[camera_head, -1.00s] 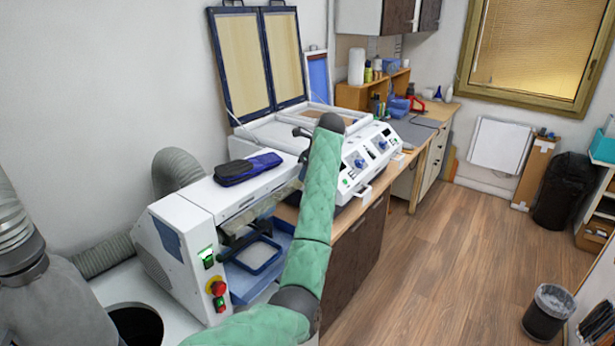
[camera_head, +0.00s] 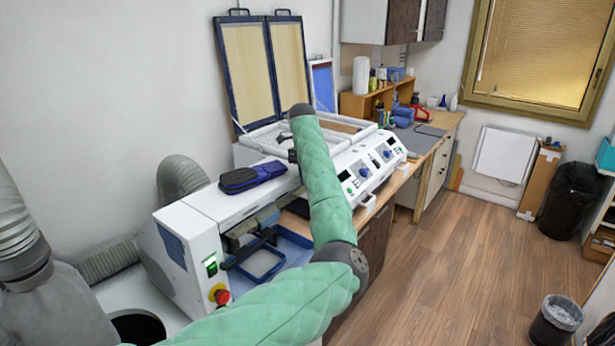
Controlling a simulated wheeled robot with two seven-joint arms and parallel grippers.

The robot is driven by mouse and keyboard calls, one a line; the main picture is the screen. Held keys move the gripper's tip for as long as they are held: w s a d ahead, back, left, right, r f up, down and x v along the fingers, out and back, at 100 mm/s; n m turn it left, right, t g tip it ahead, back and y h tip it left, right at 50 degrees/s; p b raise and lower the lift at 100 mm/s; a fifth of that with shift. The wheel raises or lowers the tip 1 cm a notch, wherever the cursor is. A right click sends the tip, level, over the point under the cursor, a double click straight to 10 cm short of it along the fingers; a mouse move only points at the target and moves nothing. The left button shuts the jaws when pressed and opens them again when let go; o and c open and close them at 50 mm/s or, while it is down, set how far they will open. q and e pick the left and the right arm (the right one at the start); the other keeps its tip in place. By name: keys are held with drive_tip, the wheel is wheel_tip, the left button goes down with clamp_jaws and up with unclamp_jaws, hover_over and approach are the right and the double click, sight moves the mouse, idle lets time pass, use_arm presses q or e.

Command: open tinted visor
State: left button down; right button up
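The white machine (camera_head: 185,255) at the left has an opening in its front. A greyish-brown panel (camera_head: 240,229), which looks like the tinted visor, sits along the top of this opening. I cannot tell clearly whether it is raised or lowered, and my arm hides its right end. My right gripper is not in view.
A dark blue pouch (camera_head: 252,177) lies on top of the machine. A blue-rimmed tray (camera_head: 262,264) is below the opening. A white press with knobs (camera_head: 365,172) and raised framed lids (camera_head: 248,75) stands behind. Open wooden floor lies to the right.

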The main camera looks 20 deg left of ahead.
use_arm(q)
drive_tip(key=shift+a, duration=0.1)
idle(0.5)
drive_tip(key=c, duration=1.3)
unclamp_jaws()
drive_tip(key=shift+r, duration=0.1)
drive_tip(key=shift+w+a+r+b, duration=0.15)
drive_tip(key=shift+r+b, duration=0.15)
drive_tip(key=shift+r, duration=0.95)
drive_tip(key=shift+a+r+b, duration=0.2)
drive_tip(key=shift+r+b, duration=0.15)
drive_tip(key=shift+r, duration=0.9)
drive_tip(key=shift+w+a+r+b, duration=0.15)
drive_tip(key=shift+r+b, duration=0.15)
drive_tip(key=shift+r, duration=0.95)
